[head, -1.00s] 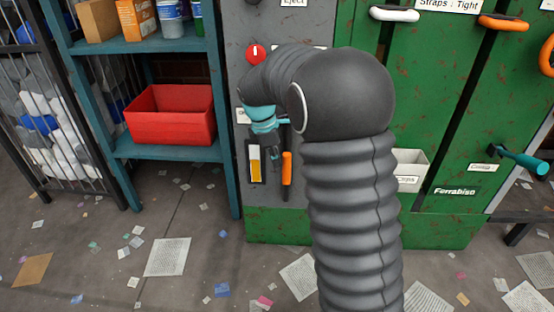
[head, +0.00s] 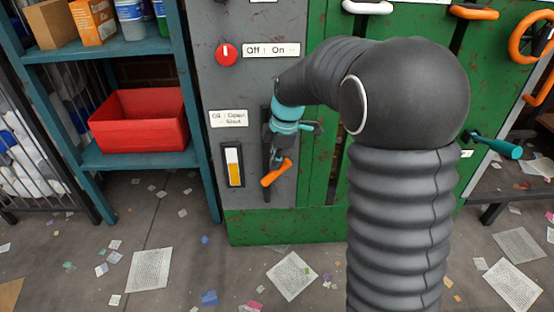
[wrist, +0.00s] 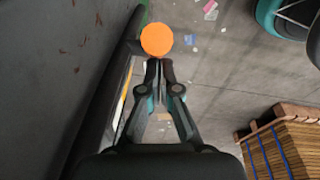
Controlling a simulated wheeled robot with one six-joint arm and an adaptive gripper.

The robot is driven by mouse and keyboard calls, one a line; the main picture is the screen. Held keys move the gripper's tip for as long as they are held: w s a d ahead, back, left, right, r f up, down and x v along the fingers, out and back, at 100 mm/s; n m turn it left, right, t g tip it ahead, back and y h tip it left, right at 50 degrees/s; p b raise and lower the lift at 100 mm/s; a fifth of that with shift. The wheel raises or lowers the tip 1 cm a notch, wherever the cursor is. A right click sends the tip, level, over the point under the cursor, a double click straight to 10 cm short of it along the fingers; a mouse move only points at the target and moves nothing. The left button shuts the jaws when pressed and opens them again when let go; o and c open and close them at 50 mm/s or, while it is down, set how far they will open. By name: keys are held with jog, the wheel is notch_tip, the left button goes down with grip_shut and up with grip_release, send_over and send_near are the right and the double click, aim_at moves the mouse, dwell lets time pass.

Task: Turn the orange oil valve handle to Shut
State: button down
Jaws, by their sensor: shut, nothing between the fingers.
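The orange oil valve handle (head: 277,173) is on the lower part of the grey panel in the head view, slanting down to the left. In the wrist view its round orange end (wrist: 157,39) shows just beyond my fingertips. My gripper (head: 276,163) points down along the panel, right at the handle. In the wrist view my gripper (wrist: 162,66) has its fingers together with nothing between them. I cannot tell whether they touch the handle. The oil label (head: 228,119) is above left; its small text seems to read Open and Shut.
An oil gauge (head: 234,167) with yellow fill is left of the valve. A red knob (head: 226,54) is above. A blue shelf with a red bin (head: 140,120) stands left. A teal lever (head: 497,146) sticks out at right. Papers litter the floor.

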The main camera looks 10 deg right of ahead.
aim_at(291, 161)
jog(key=shift+s+d+f+b, duration=0.15)
jog(key=shift+d+f, duration=0.15)
jog(key=shift+d, duration=0.25)
jog(key=shift+w+d+f+b, duration=0.15)
jog(key=shift+d+f, duration=0.1)
jog(key=shift+d, duration=0.3)
jog(key=shift+s+d+f+b, duration=0.1)
jog(key=shift+d+f+b, duration=0.35)
jog(key=shift+d+f, duration=0.3)
jog(key=shift+s+d+f+b, duration=0.15)
jog(key=shift+d+f+b, duration=0.35)
jog(key=shift+f, duration=0.35)
jog(key=shift+s+d+f+b, duration=0.15)
jog(key=shift+d+f+b, duration=0.35)
jog(key=shift+f, duration=0.3)
jog(key=shift+d, duration=0.15)
jog(key=s+d+r+p, duration=0.1)
jog(key=d+r+p, duration=0.2)
jog(key=d+r, duration=0.4)
jog(key=shift+s+d, duration=0.25)
jog(key=shift+d, duration=0.9)
